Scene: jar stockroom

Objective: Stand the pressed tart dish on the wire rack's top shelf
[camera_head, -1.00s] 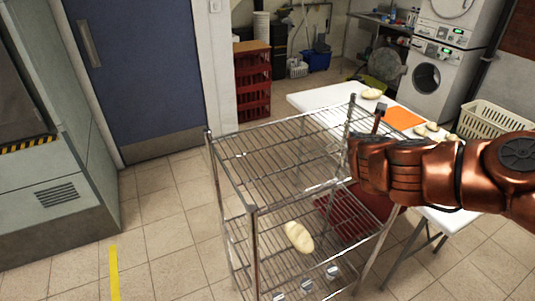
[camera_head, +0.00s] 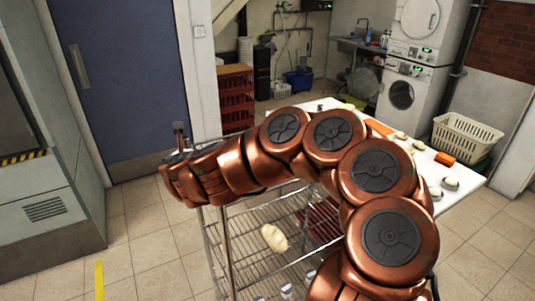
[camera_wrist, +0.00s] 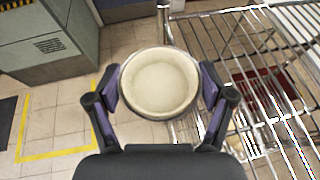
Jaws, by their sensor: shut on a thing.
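In the wrist view, the tart dish (camera_wrist: 160,112) is a round, shallow dish with pale dough pressed inside, seen from above and looking about level. My gripper (camera_wrist: 160,86) is shut on its two sides. The wire rack (camera_wrist: 232,28) lies to the right, and the dish is beside or just over its left edge; its height relative to the top shelf is unclear. In the head view, my gripper (camera_head: 178,163) is left of the rack (camera_head: 226,240), and my arm hides most of the top shelf. The dish does not show there.
A pale dough piece (camera_head: 273,238) lies on a lower rack shelf, with small jars below. A white table (camera_head: 463,172) behind holds orange items and several small pale pieces. A red crate stack (camera_head: 236,98) stands by the blue door (camera_head: 115,80). The tiled floor at left is clear.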

